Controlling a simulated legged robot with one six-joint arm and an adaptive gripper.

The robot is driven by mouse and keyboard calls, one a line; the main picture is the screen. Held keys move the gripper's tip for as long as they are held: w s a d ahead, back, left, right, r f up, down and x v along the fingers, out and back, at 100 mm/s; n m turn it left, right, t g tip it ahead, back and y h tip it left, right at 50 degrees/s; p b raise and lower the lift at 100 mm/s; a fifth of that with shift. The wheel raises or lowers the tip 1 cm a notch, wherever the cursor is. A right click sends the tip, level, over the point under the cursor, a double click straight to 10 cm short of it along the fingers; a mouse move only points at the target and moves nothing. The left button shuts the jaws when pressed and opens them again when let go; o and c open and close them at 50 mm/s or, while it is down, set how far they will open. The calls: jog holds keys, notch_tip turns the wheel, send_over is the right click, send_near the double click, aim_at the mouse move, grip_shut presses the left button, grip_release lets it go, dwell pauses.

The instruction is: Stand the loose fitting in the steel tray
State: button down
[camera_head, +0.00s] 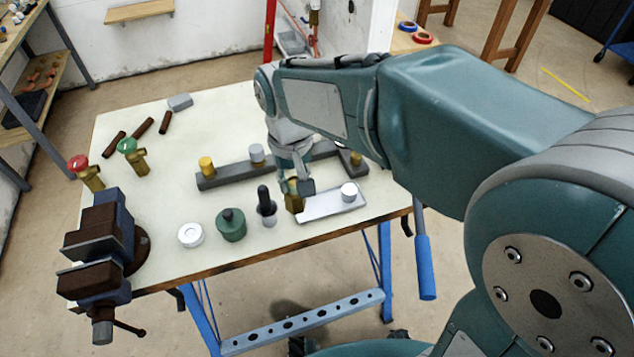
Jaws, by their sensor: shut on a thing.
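My gripper (297,186) points down over the table and is shut on a brass fitting (293,204), held roughly upright. The fingers hide its upper part. The light steel tray (325,206) lies just right of the fitting, whose lower end shows by the tray's left end. I cannot tell whether the fitting touches the tray or table. A short pale cylinder (349,192) stands at the tray's right end. Behind is a dark bar (228,176) bearing a brass piece (206,166) and a grey piece (257,155); another brass piece (356,159) is at its right end.
A black-topped pin (265,202), a green pot (231,226) and a white disc (191,235) stand left of the fitting. A vise (100,250) and red and green knobbed valves (90,173) (133,157) are at the left. The table's back middle is mostly clear.

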jog(key=shift+w+d+f, duration=0.75)
jog(key=shift+w+f, duration=0.5)
jog(key=shift+f, duration=0.5)
jog(key=shift+w+d+f, duration=0.7)
jog(key=shift+w+f, duration=0.5)
jog(key=shift+f, duration=0.55)
jog(key=shift+w+d+f, duration=0.75)
jog(key=shift+w+f, duration=0.5)
jog(key=shift+f, duration=0.5)
jog(key=shift+c, duration=2.1)
grip_release()
jog(key=shift+f, duration=0.1)
notch_tip(320, 180, up, 12)
